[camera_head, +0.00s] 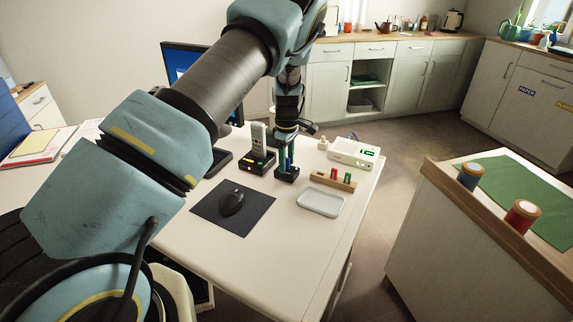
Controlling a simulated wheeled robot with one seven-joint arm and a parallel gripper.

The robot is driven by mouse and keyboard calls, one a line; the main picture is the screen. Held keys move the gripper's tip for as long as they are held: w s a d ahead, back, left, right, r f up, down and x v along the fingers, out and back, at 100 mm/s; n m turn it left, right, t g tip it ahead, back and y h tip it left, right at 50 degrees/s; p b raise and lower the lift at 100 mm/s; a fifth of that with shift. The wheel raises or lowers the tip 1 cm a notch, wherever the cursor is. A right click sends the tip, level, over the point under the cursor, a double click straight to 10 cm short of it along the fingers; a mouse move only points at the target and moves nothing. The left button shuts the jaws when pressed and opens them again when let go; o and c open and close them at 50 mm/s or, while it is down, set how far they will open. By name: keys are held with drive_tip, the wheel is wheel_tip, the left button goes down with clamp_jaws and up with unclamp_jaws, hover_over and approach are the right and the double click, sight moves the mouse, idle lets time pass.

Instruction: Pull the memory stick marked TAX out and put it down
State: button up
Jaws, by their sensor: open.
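A wooden block (333,181) on the white desk holds small upright red (334,173) and green (347,177) pieces that look like memory sticks. A white box (350,148) behind it has a dark panel and green parts on its right side. No TAX marking is readable, so I cannot tell which piece is the TAX stick. A pale grey tray (320,203) lies empty in front of the block. My gripper (287,157) is open and points down over a small black holder (287,174), left of the block. Its fingertips are small and hard to separate from the holder's contents.
A grey handset (258,139) stands in a black cradle (257,164) left of my gripper. A mouse (232,203) lies on a dark mat (234,217). The desk's front is clear.

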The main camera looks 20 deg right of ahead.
sight(287, 158)
idle(0.6)
clamp_jaws()
drive_tip(key=shift+r, duration=0.15)
idle(1.3)
drive_tip(key=shift+r+p, duration=1.9)
drive_tip(key=shift+r, duration=1)
